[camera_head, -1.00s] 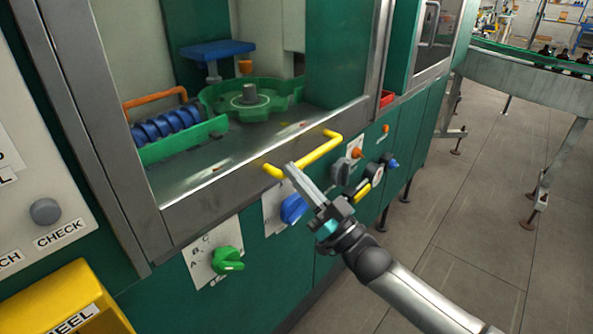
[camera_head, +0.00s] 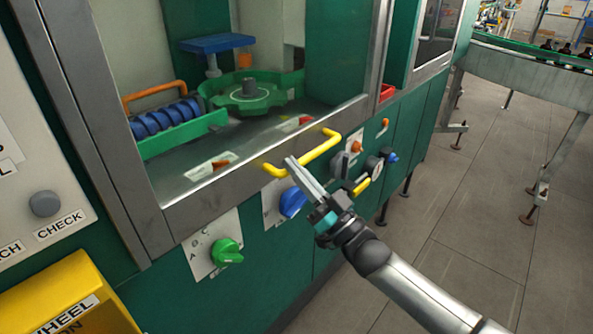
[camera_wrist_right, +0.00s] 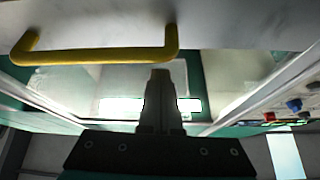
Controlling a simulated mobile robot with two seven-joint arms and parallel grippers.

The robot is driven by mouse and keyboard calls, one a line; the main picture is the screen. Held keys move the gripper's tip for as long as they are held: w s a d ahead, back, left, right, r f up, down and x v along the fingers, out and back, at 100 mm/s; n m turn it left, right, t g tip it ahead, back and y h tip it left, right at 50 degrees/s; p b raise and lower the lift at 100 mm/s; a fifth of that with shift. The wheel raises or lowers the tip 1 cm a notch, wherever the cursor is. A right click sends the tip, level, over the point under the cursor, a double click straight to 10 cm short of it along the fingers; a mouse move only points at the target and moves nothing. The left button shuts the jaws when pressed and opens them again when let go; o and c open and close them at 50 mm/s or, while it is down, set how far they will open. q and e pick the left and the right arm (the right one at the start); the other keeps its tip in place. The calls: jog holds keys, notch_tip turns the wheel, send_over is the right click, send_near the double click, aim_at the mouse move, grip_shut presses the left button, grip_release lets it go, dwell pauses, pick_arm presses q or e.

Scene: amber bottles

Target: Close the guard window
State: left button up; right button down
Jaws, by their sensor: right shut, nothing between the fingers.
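The guard window is a glass pane in a grey metal frame (camera_head: 230,172) on the green machine. A yellow bar handle (camera_head: 318,152) sits on its lower rail. The handle also shows across the upper left of the wrist view (camera_wrist_right: 95,55). My right gripper (camera_head: 290,162) is shut and empty, its tips close to the handle's near left end. In the wrist view the shut fingers (camera_wrist_right: 161,76) sit just below the handle's right end. I cannot tell whether they touch it. The bar is not between the fingers. My left gripper is out of view.
Below the rail are a green knob (camera_head: 228,252), a blue knob (camera_head: 292,203) and a grey knob (camera_head: 340,165). Behind the glass are a green star wheel (camera_head: 250,92) and a blue screw (camera_head: 165,120). Open floor (camera_head: 450,220) lies right; a conveyor (camera_head: 530,85) stands beyond.

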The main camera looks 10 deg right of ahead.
jog(key=s+d+f, duration=0.2)
jog(key=s+d, duration=0.4)
jog(key=s, duration=0.1)
jog(key=d+f+m+g+h, duration=0.3)
jog(key=f+h, duration=0.5)
jog(key=f, duration=1.2)
jog(key=s+d+f+g+h, duration=0.2)
jog(key=s+f, duration=0.3)
jog(key=f, duration=0.3)
jog(key=s+d+f+g+h, duration=0.1)
jog(key=s+f+g, duration=0.25)
jog(key=f, duration=0.55)
jog(key=s+f+g+h, duration=0.1)
jog(key=s+f+g, duration=0.2)
jog(key=s, duration=0.8)
jog(key=s+a+f+g, duration=0.1)
jog(key=s+f+g, duration=0.2)
jog(key=s+f, duration=0.5)
jog(key=s+a+f+g+h, duration=0.1)
jog(key=s+f+g, duration=0.3)
jog(key=s, duration=1)
notch_tip(320, 180, down, 2)
jog(key=shift+s+a+h+p, duration=0.15)
jog(key=shift+s+h+p, duration=0.05)
jog(key=shift+h+p, duration=0.1)
